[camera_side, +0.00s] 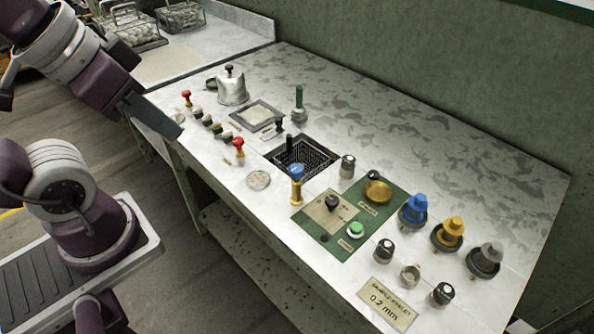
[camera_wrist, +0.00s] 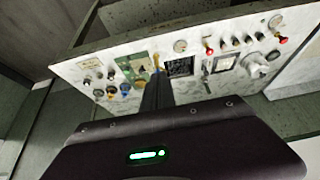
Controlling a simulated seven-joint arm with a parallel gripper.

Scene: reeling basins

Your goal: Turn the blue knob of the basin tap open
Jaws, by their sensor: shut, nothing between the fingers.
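The basin tap (camera_side: 297,187) is a short brass-yellow post with a blue knob (camera_side: 297,171) on top. It stands upright on the worktop beside the near corner of the square dark basin (camera_side: 276,154), which has a mesh inside. In the wrist view the tap (camera_wrist: 156,60) shows as a small yellow post just beyond my fingertips, beside the basin (camera_wrist: 181,67). My gripper (camera_wrist: 157,78) is shut and empty. In the side view my gripper (camera_side: 174,128) hangs at the left, over the worktop's near edge, well apart from the tap. The knob's turn position is too small to tell.
A larger blue knob (camera_side: 414,208) stands at the right beside yellow (camera_side: 448,233) and grey (camera_side: 485,259) ones. A green plate (camera_side: 322,237) with a green button lies right of the tap. Red-topped levers (camera_side: 238,146) and a metal pot (camera_side: 232,88) stand left. The back of the worktop is clear.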

